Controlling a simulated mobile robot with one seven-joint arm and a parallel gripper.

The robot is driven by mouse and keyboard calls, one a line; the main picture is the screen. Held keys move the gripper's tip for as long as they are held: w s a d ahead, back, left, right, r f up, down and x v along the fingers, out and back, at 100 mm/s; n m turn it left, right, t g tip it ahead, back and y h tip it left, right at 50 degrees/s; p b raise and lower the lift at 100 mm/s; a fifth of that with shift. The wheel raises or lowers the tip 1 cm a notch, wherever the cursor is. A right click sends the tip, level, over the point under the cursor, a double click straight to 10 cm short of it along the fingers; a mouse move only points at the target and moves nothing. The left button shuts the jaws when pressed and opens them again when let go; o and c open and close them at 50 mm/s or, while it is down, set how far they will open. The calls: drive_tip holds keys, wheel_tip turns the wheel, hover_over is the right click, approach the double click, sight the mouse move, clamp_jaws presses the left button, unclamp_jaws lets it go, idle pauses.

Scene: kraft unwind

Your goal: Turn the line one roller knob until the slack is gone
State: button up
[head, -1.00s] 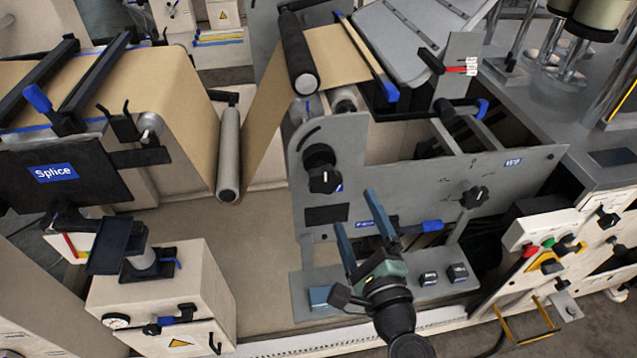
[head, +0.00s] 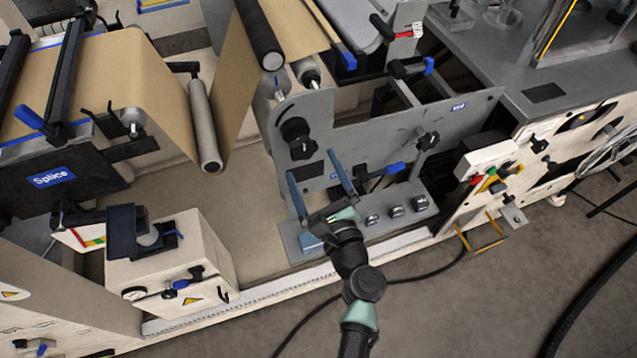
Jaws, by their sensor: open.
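A black lobed knob (head: 303,147) sits on the grey side plate (head: 370,140), below a round black hub. A second black knob (head: 429,141) is farther right on the same plate. No readable label shows which is line one. The brown kraft web (head: 241,65) comes off the left table, dips at a grey roller (head: 204,125) and rises to a black-ended roller (head: 258,35). My gripper (head: 311,163) is open and empty, its two blue fingers apart, pointing up at the plate. The fingertips appear just below and either side of the left knob; contact cannot be told.
A blue-handled lever (head: 390,169) sticks out right of my fingers. Several small switches (head: 395,211) sit on the grey ledge below. A cream cabinet (head: 175,265) stands left. The floor in front is clear apart from cables.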

sight(305, 152)
drive_tip(key=shift+b+x, duration=1.05)
drive_tip(key=shift+x, duration=2.15)
